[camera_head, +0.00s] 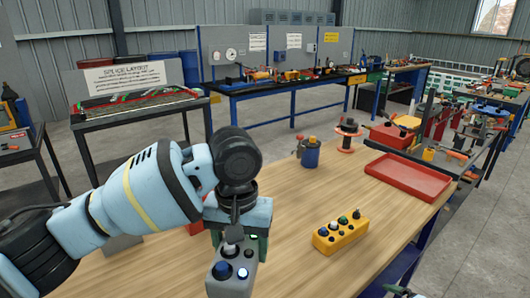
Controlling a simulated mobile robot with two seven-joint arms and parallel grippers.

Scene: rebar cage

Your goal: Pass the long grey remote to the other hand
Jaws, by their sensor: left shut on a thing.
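The long grey remote (230,278) shows at the bottom of the head view, with blue and pale buttons and a dark switch on its face. My left gripper (243,243) is shut on its upper part and holds it in front of the wooden table. The lower end of the remote runs close to the picture's bottom edge. Most of the left gripper's fingers are hidden behind the wrist and the remote.
A yellow button box (341,234) lies on the wooden table (310,200), right of the grey remote. A red tray (408,178) is at the table's right side. A blue container (311,153) and a dark-and-red spool (348,134) stand at the back edge. The table's middle is clear.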

